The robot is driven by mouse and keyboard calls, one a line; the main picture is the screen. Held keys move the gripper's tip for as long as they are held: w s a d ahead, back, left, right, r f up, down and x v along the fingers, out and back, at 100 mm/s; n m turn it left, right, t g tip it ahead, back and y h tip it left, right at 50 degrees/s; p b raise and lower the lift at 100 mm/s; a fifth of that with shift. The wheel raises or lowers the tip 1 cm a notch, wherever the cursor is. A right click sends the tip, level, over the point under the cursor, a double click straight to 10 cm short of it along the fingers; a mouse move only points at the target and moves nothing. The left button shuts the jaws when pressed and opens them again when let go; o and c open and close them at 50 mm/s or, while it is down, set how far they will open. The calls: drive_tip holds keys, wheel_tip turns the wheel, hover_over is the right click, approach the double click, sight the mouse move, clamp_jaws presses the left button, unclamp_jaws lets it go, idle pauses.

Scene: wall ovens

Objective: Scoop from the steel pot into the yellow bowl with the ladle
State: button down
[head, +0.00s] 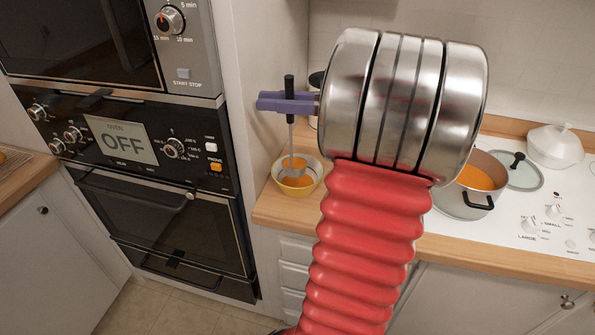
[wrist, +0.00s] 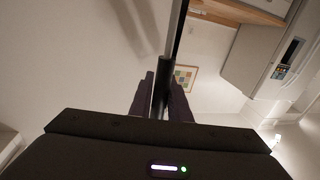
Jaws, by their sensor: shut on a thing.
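My gripper (head: 288,102) is shut on the black handle of the ladle (head: 290,130), left of my arm in the head view. The wrist view also shows the ladle handle (wrist: 165,75) between the purple fingers. The ladle hangs about upright, with its head low at the yellow bowl (head: 297,190), over or in its opening. Orange contents show in the bowl. The steel pot (head: 457,203) stands on the white cooktop at right, with orange contents inside and its left part hidden by my arm. I cannot tell whether the ladle head holds anything.
A glass lid (head: 522,174) lies right of the pot, with a white lidded dish (head: 559,146) behind it. The wooden counter (head: 276,212) ends at a tall oven cabinet (head: 165,150) on the left.

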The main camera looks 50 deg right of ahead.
drive_tip(key=shift+w+d+f+m, duration=0.1)
drive_tip(key=shift+w+d+m, duration=0.25)
drive_tip(key=shift+d, duration=0.3)
drive_tip(key=shift+w+d+f+m, duration=0.1)
drive_tip(key=shift+w+d+m, duration=0.1)
drive_tip(key=shift+d+m, duration=0.3)
drive_tip(key=shift+w+d+m, duration=0.25)
drive_tip(key=shift+w+d, duration=0.05)
drive_tip(key=shift+d, duration=0.45)
idle(0.9)
drive_tip(key=shift+w+d+r+m+t, duration=0.15)
drive_tip(key=shift+w+d+m, duration=0.25)
drive_tip(key=shift+d, duration=0.4)
drive_tip(key=shift+w+d+f+m+t, duration=0.1)
drive_tip(key=shift+w+d+m+t, duration=0.2)
drive_tip(key=shift+d+m, duration=0.35)
idle(0.9)
drive_tip(key=shift+w+d+m+p, duration=0.2)
drive_tip(key=shift+w+d+m, duration=0.15)
drive_tip(key=shift+d, duration=0.35)
drive_tip(key=shift+w+d+m+p, duration=0.2)
drive_tip(key=shift+d+m, duration=0.2)
drive_tip(key=shift+d, duration=0.35)
drive_tip(key=shift+w+d+m+p, duration=0.15)
drive_tip(key=shift+w+d+m, duration=0.2)
drive_tip(key=shift+d, duration=0.35)
idle(0.7)
